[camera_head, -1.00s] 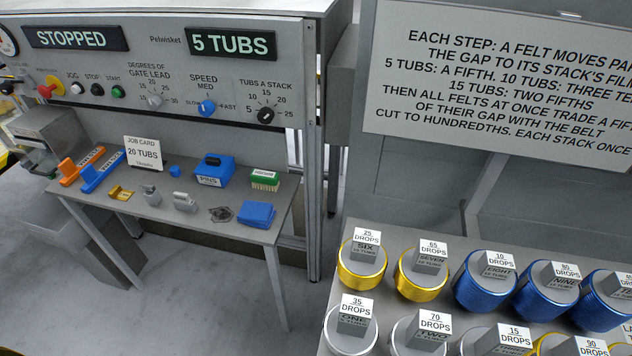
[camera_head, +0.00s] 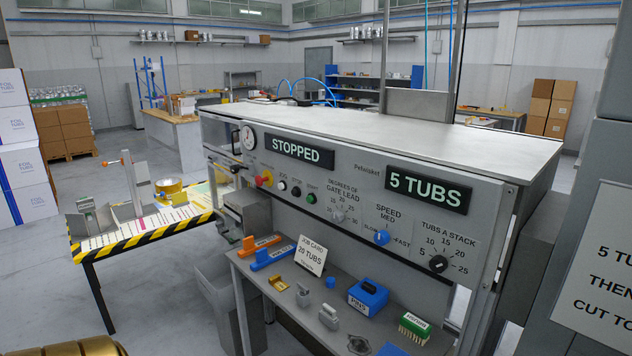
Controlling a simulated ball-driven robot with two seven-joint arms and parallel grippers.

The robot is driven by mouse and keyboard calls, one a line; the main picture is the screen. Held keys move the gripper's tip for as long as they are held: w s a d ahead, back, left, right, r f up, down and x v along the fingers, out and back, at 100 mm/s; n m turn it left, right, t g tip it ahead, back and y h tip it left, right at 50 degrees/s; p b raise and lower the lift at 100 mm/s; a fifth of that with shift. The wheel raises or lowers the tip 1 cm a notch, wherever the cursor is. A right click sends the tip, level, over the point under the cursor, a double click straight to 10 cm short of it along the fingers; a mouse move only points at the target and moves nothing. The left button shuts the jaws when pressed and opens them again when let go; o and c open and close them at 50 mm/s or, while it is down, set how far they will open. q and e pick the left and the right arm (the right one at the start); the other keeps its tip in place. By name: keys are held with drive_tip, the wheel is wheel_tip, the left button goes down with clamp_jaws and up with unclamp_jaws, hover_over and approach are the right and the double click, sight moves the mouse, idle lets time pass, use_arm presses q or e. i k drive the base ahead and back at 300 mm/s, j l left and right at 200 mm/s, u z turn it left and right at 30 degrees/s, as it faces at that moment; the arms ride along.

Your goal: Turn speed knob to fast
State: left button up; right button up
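The blue speed knob (camera_head: 381,237) is on the grey control panel (camera_head: 300,180) of the press, under the word SPEED, with SLOW at its left, MED above and FAST at its right. Its pointer is too small to read with certainty; it seems to point up toward MED. The left display (camera_head: 299,152) reads STOPPED and the right display (camera_head: 428,188) reads 5 TUBS. Neither of my grippers is in view.
A black tubs-a-stack knob (camera_head: 438,263) is right of the speed knob. Below the panel, a shelf (camera_head: 290,310) holds a 20 TUBS job card (camera_head: 311,254), a blue PINS box (camera_head: 367,297) and a green brush (camera_head: 414,326). A striped-edge table (camera_head: 150,228) stands left.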

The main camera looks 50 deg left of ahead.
sight(381, 237)
drive_tip(key=u, duration=1.45)
